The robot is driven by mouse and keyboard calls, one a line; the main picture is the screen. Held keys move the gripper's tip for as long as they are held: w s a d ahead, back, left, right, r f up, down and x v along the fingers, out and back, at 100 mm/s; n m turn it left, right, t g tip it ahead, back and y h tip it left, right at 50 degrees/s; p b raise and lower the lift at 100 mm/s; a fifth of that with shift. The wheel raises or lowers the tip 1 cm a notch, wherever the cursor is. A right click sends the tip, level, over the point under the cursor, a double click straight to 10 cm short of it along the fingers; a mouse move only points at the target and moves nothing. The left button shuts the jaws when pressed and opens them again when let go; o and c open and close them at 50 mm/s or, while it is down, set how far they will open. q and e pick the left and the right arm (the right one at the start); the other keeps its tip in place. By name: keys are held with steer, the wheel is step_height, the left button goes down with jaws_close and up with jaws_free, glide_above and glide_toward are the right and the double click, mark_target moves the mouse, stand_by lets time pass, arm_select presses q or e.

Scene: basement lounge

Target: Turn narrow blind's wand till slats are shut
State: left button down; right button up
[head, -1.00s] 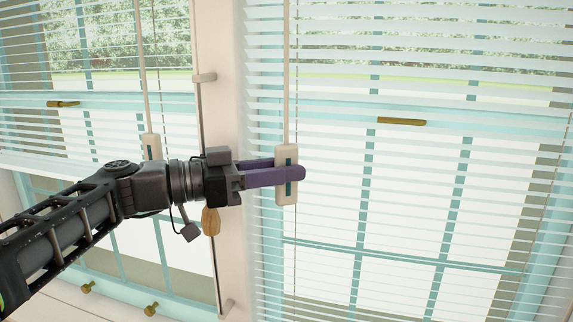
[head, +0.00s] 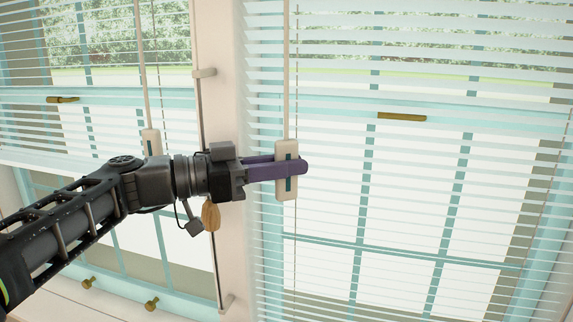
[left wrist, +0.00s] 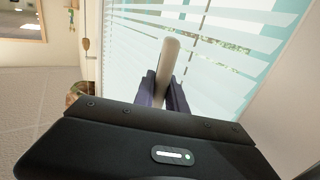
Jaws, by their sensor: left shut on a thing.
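The right-hand blind (head: 430,60) has white slats that stand partly open, with the window bars and greenery showing through. Its wand (head: 286,75) hangs at the blind's left edge and ends in a pale handle (head: 280,188) with a teal slot. My left gripper (head: 290,168) comes in from the left, its purple fingers shut on the handle. In the left wrist view the handle (left wrist: 168,62) stands up between the two fingers. My right gripper is not in view.
The left-hand blind (head: 30,70) has its own wand handle (head: 151,142) behind my arm. A wooden pull (head: 211,216) hangs just below my gripper. A thin rail (head: 204,73) on brackets runs down the post between the windows.

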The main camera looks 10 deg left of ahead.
arm_select(q)
steer(key=shift+f+t+b, duration=0.15)
steer(key=shift+t+b, duration=0.15)
steer(key=shift+b, duration=0.25)
steer(key=n+t+y+b, duration=0.2)
steer(key=n+t+b, duration=0.1)
steer(key=b, duration=0.2)
steer(key=shift+s+f+y, duration=0.1)
steer(key=shift+y, duration=0.3)
steer(key=shift+n+t+y+b, duration=0.55)
steer(key=shift+n+t+y, duration=0.15)
steer(key=shift+t+y, duration=0.15)
steer(key=shift+r+n+t+y+p, duration=0.35)
steer(key=shift+n+t+y, duration=0.3)
steer(key=shift+y, duration=0.3)
steer(key=shift+f+n+t+y+p, duration=0.1)
steer(key=shift+n+t+y+p, duration=0.3)
steer(key=shift+n+y+p, duration=0.45)
steer(key=shift+b, duration=0.3)
steer(key=c, duration=1.6)
jaws_free()
steer(key=shift+c, duration=0.2)
steer(key=shift+a, duration=0.1)
